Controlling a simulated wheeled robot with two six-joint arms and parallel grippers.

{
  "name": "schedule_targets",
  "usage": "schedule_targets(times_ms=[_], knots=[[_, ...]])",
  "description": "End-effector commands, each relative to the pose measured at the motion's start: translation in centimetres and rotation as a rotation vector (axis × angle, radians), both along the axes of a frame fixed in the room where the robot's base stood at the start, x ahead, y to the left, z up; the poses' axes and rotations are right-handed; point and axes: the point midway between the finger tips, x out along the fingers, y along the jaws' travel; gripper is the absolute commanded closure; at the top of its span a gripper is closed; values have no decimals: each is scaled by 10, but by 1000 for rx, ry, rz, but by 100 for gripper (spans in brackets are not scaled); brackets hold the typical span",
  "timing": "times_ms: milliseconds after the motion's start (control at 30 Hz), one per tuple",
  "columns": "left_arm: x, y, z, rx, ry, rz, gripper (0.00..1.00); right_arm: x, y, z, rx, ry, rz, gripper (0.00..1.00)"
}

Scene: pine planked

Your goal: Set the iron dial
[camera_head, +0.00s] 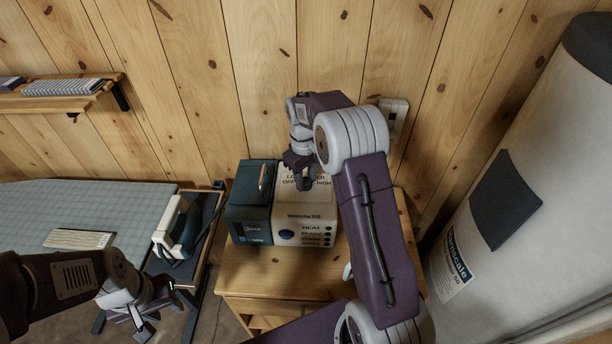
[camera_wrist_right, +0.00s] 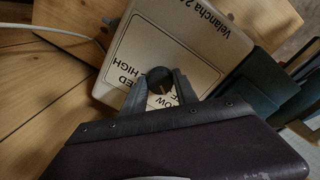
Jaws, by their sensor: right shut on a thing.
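The iron's base station stands on a small wooden cabinet, with a white body (camera_head: 305,215) and a dark teal block (camera_head: 250,205) at its left. In the right wrist view its white top (camera_wrist_right: 180,40) has printed words, including LOW and HIGH, partly covered. A dark round dial (camera_wrist_right: 161,88) with a pale mark sits on this top. My right gripper (camera_wrist_right: 160,90) is shut on the dial, one finger on each side. In the head view my right gripper (camera_head: 300,181) hides the dial. My left gripper (camera_head: 143,318) is low at the left, away from the station.
The iron (camera_head: 178,232) stands at the right end of the ironing board (camera_head: 90,205). A wall shelf (camera_head: 60,100) is at upper left. A big white tank (camera_head: 520,180) is at right. The wooden cabinet (camera_head: 270,275) has a little bare top in front of the station.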

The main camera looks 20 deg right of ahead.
Motion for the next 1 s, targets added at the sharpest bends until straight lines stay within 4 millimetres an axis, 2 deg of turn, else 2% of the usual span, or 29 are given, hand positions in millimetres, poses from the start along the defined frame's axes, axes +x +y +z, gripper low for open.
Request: schedule_targets(times_ms=[33,400,1000], knots=[[0,0,9,0,0,0,64,1,0,5,-2,-1,-36,100],[0,0,36,0,0,0,64,2,1,5,-2,-4,-385,100],[0,0,67,0,0,0,64,4,2,5,0,-7,-956,100]])
